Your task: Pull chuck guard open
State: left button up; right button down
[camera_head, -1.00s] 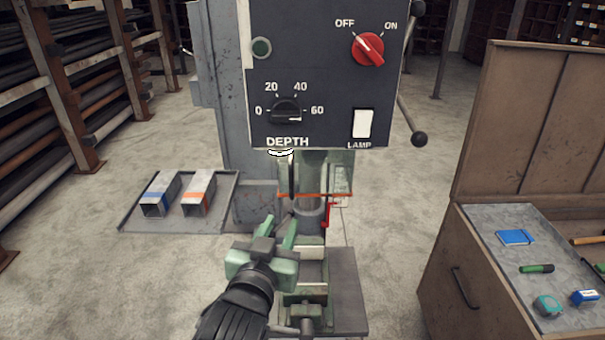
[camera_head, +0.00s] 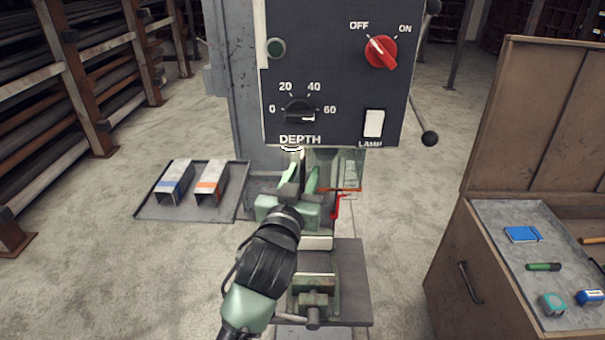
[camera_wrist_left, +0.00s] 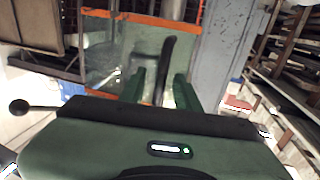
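The chuck guard (camera_head: 346,170) is a clear panel with orange edging, below the drill press's control box in the head view. In the left wrist view, the guard (camera_wrist_left: 143,45) fills the upper middle, and its curved black handle (camera_wrist_left: 168,58) stands in front of it. My left gripper (camera_head: 302,172) is open at the guard's left part and hides some of it. In the left wrist view, the left gripper's fingers (camera_wrist_left: 160,88) show on either side of the handle, with gaps visible; I cannot tell the depth between them. My right gripper is not in view.
The control box (camera_head: 335,75) hangs just above my left gripper. A vise (camera_head: 315,285) sits below on the press table. A tray (camera_head: 150,212) with two square tubes lies at left. A wooden cabinet (camera_head: 455,270) with an open lid stands at right. A ball-ended lever (camera_head: 429,138) sticks out.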

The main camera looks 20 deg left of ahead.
pick_arm(q)
grip_shut()
dwell(1.4)
